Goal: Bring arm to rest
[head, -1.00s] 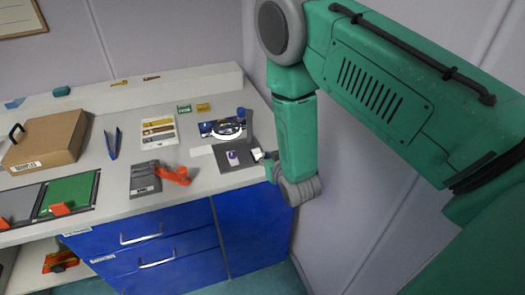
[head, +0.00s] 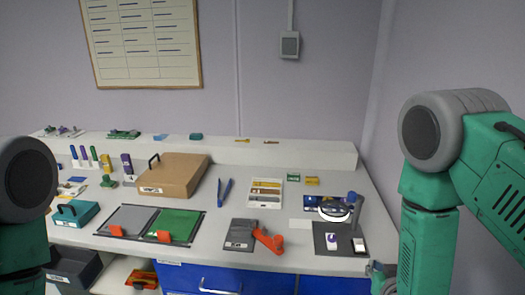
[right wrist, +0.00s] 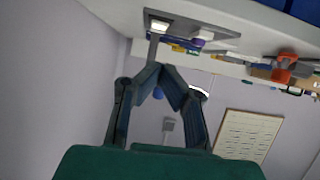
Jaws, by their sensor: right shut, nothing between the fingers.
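My right arm (head: 428,230) is green with grey joints and hangs at the right of the head view. My right gripper (head: 379,276) is small and partly cut off by the lower edge, by the counter's front right corner. In the right wrist view its dark fingers (right wrist: 161,74) come together at the tips with nothing between them. My left arm (head: 24,200) shows only as a grey joint and green link at the left edge. The left gripper is out of view.
The counter (head: 340,180) holds a dark mat (head: 325,230) with small white items, a grey block (head: 240,235) with an orange clamp (head: 268,240), a brown box (head: 172,178) and blue tweezers (head: 224,192). Blue drawers (head: 225,280) are below. A wall is close at right.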

